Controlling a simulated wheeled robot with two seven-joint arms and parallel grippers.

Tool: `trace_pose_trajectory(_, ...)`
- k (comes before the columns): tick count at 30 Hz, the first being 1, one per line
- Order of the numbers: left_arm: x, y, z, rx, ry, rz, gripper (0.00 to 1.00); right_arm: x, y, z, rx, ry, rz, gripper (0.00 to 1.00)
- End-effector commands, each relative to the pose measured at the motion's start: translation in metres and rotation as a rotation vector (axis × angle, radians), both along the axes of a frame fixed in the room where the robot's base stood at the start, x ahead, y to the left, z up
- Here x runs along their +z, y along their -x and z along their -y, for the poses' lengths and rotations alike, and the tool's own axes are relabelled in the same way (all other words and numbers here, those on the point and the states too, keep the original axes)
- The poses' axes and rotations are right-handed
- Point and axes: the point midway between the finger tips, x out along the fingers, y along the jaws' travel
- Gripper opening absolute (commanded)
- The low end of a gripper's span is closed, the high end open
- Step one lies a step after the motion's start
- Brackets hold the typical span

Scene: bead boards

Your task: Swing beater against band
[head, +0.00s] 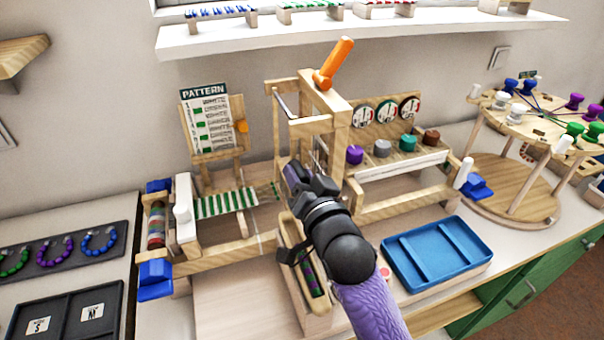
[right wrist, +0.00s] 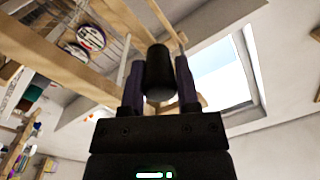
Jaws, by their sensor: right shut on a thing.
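A green and white striped band (head: 225,203) lies stretched across the wooden loom, left of centre in the head view. My right gripper (head: 306,178) is at the loom's middle, just right of the band's end. In the right wrist view its purple fingers are shut around a short black cylinder (right wrist: 158,72), which looks like the beater's handle. The upright wooden frame (head: 338,115) with an orange lever (head: 335,62) stands just behind the gripper. My gripper and arm hide the lower beater, so I cannot tell whether it touches the band. My left gripper is not in view.
A pattern card (head: 210,120) stands behind the band. A blue tray (head: 468,268) lies at right, and a round stand with coloured pegs (head: 520,120) is beyond it. Dark bracelet trays (head: 60,265) are at left. A shuttle (head: 313,268) lies under my right wrist.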

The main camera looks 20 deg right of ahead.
Motion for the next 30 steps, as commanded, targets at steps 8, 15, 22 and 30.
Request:
trace_pose_trajectory(8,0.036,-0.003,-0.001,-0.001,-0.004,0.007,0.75,0.008,0.001,-0.016,-0.001,-0.284,-0.013,0.0)
trace_pose_trajectory(15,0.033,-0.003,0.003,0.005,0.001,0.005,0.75,0.006,0.001,-0.017,0.001,-0.288,-0.01,0.0)
trace_pose_trajectory(22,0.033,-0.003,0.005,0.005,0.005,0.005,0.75,0.005,0.001,-0.016,0.001,-0.286,-0.011,0.75)
trace_pose_trajectory(30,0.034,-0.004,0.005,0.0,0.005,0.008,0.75,0.005,0.004,-0.016,-0.001,-0.285,-0.014,0.75)
